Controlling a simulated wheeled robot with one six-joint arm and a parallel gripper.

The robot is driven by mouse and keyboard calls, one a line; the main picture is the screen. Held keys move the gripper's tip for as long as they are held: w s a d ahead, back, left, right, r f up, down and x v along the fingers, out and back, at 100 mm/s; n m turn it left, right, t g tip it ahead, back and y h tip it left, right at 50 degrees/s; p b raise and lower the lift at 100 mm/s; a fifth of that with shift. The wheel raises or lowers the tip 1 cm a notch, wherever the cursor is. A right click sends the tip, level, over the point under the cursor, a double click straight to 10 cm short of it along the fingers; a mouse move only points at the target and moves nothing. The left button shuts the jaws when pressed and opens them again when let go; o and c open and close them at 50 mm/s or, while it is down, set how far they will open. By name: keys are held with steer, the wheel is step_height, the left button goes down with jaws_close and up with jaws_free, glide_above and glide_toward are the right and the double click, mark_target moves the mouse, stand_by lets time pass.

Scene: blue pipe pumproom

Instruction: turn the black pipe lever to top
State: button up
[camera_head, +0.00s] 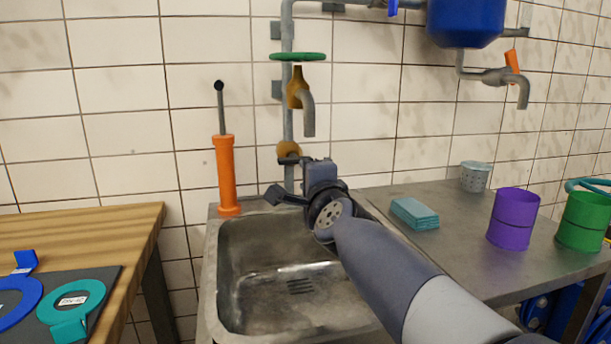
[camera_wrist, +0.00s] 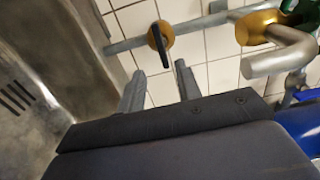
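The black lever (camera_wrist: 160,47) sits on a round yellow valve body (camera_wrist: 153,36) on a grey pipe. In the wrist view it lies crosswise to the pipe. In the head view the yellow valve (camera_head: 288,149) is on the vertical wall pipe above the back of the sink, and the lever is hard to make out beside my gripper. My gripper (camera_wrist: 160,86) is open, its two grey fingers apart with only tiled wall seen between them. The lever shows just beyond the fingertips, and I see no contact. In the head view my gripper (camera_head: 284,178) is just below the valve.
A metal sink (camera_head: 222,305) lies below my arm. A brass tap (camera_head: 307,110) with a green handwheel (camera_head: 297,57) is above the valve. An orange plunger-like object (camera_head: 226,175) stands left. A purple cup (camera_head: 514,218) and teal cloths (camera_head: 414,213) are on the right counter.

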mark_target(296, 162)
steer(key=x, duration=1.1)
steer(key=shift+p, duration=0.35)
steer(key=shift+s+d, duration=0.1)
